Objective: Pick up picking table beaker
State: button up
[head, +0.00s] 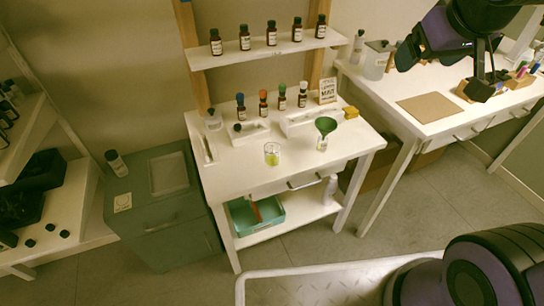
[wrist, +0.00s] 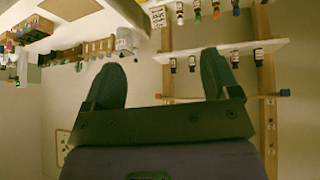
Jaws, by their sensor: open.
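The beaker (head: 272,154) is a small clear glass with yellow-green liquid, upright near the front middle of the white picking table (head: 240,168). My gripper (head: 484,82) is up at the right in the head view, above the right-hand table and well away from the beaker. In the wrist view my gripper (wrist: 163,80) shows two dark fingers spread apart with nothing between them. The beaker cannot be made out in the wrist view.
A green funnel (head: 325,126) stands right of the beaker. Several small dropper bottles (head: 263,104) stand behind it, under a shelf (head: 265,50) of brown bottles. A grey cabinet (head: 150,205) is at left. The right-hand table (head: 395,92) bears a brown mat (head: 427,108).

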jog(key=w+a+f+n+t+y, duration=0.1)
jog(key=w+a+f+n, duration=0.15)
jog(key=w+f, duration=0.7)
jog(key=n+t+y, duration=0.2)
jog(key=n+y, duration=0.2)
jog(key=y, duration=0.1)
send_near(277, 158)
jog(key=w+d+r, duration=0.4)
jog(key=w+r, duration=0.2)
jog(key=r, duration=0.3)
jog(key=s+a+f+y, duration=0.2)
jog(key=f, duration=0.4)
jog(key=s+a+f+y, duration=0.1)
jog(key=s+a+f, duration=0.15)
jog(key=f, duration=0.25)
jog(key=shift+t, duration=0.3)
jog(key=x, duration=0.5)
jog(key=shift+f, duration=0.2)
jog(key=shift+w+d+x, duration=0.15)
jog(key=shift+d+x, duration=0.05)
jog(key=shift+x, duration=1.1)
jog(key=shift+w+d+x, duration=0.1)
jog(key=shift+d+x, duration=0.1)
jog(key=shift+x, duration=1.05)
jog(key=shift+f, duration=0.15)
jog(key=shift+c, duration=0.2)
jog(key=c, duration=1)
